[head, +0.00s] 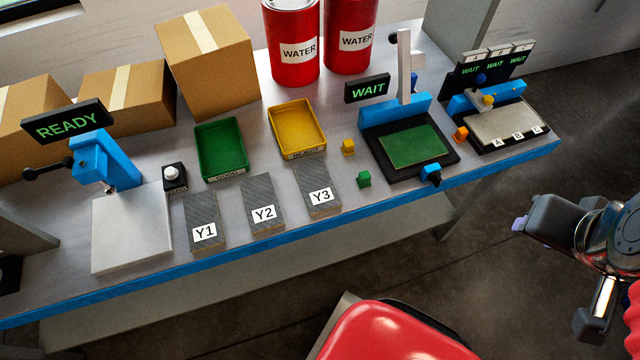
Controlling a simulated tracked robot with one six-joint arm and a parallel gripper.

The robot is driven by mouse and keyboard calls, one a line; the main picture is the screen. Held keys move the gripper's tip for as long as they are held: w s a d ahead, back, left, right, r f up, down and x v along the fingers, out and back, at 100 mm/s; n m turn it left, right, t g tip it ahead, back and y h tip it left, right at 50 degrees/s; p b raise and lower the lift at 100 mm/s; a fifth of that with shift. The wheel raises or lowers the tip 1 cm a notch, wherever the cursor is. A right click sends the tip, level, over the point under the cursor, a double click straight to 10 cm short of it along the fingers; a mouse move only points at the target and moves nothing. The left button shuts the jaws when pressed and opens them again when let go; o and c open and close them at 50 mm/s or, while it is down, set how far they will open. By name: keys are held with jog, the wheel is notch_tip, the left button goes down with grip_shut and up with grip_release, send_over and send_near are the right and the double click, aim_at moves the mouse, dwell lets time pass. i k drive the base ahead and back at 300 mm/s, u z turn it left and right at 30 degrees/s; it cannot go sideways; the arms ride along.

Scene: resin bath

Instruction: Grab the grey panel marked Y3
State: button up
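The grey panel marked Y3 (314,181) lies flat on the workbench near its front edge, with a white label reading Y3. Panel Y2 (259,193) lies to its left, and panel Y1 (200,208) lies left of that. All three are dark grey with white labels. My gripper (552,270) is at the right of the head view, away from the bench and well right of Y3. Its two fingers are spread wide apart and nothing shows between them.
A green tray (222,178) and a yellow tray (298,158) stand behind the panels. A small green cube (364,179) and a yellow cube (348,147) sit right of Y3. The WAIT station (375,163) is further right. The blue bench edge (280,238) runs along the front.

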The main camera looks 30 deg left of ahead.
aim_at(321, 196)
jog(key=z, duration=0.05)
jog(key=k, duration=1.5)
jog(key=u, duration=1.6)
jog(key=i, duration=1)
jog(key=u, duration=0.1)
